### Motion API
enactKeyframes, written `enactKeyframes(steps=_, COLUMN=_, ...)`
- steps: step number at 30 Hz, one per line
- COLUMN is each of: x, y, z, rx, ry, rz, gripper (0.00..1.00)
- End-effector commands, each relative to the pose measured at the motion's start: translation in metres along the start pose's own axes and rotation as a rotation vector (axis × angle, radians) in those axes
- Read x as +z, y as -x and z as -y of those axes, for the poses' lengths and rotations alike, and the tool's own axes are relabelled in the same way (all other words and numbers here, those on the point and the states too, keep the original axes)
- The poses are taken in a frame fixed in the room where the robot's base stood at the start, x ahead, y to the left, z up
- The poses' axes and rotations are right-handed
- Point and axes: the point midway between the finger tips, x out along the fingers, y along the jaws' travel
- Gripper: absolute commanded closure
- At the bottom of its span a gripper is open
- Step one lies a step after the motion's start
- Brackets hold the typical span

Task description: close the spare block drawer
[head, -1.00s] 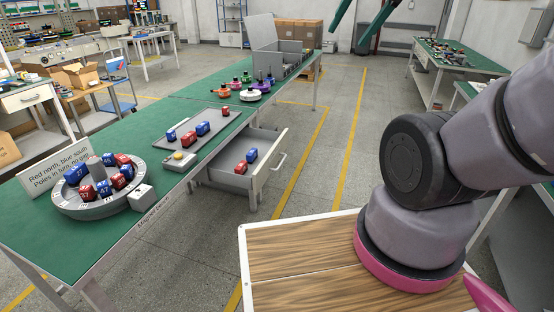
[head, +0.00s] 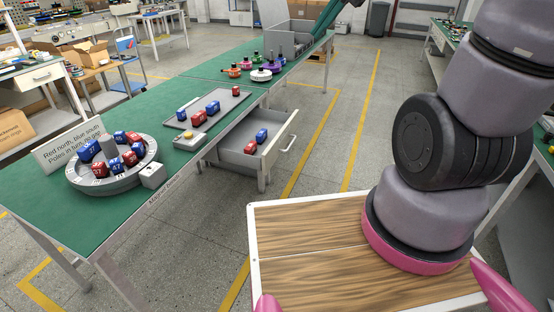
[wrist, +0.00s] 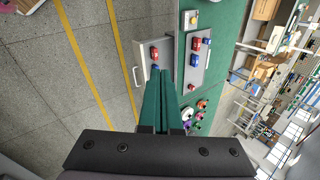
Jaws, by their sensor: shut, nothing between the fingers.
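The spare block drawer (head: 284,148) is pulled out from under the green bench, on the side facing me. It holds a red block (head: 251,147) and a blue block (head: 262,135), and its handle (head: 288,144) is on the outer front. In the wrist view the open drawer (wrist: 144,66) lies beyond my fingers, with its handle (wrist: 136,77) to the left. My gripper (wrist: 160,76) has long green fingers, shut together and empty. In the wrist view they overlap the drawer's near end; the head view shows no contact with it.
A round ring (head: 112,182) with red and blue blocks stands on the bench (head: 145,118). A grey tray (head: 218,115) with more blocks lies above the drawer. Coloured parts and a grey bin (head: 290,40) stand farther along. Floor before the drawer is clear.

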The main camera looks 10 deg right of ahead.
Motion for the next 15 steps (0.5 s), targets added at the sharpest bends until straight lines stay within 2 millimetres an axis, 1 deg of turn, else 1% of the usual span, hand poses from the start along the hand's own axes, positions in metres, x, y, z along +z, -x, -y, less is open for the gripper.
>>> enactKeyframes(steps=1, x=-0.011, y=-0.019, z=0.002, rx=-0.004, ry=-0.06, rz=0.036, gripper=1.0)
enactKeyframes(steps=4, x=-0.031, y=-0.053, z=0.007, rx=-0.024, ry=-0.18, rz=0.093, gripper=1.0)
enactKeyframes(steps=8, x=-0.058, y=-0.101, z=0.008, rx=-0.047, ry=-0.34, rz=0.156, gripper=1.0)
enactKeyframes(steps=9, x=-0.066, y=-0.116, z=0.006, rx=-0.053, ry=-0.391, rz=0.173, gripper=1.0)
enactKeyframes(steps=11, x=-0.079, y=-0.14, z=0.003, rx=-0.062, ry=-0.469, rz=0.196, gripper=1.0)
enactKeyframes(steps=12, x=-0.087, y=-0.156, z=-0.001, rx=-0.068, ry=-0.523, rz=0.209, gripper=1.0)
enactKeyframes(steps=14, x=-0.099, y=-0.181, z=-0.008, rx=-0.075, ry=-0.601, rz=0.226, gripper=1.0)
enactKeyframes(steps=15, x=-0.106, y=-0.198, z=-0.014, rx=-0.078, ry=-0.654, rz=0.237, gripper=1.0)
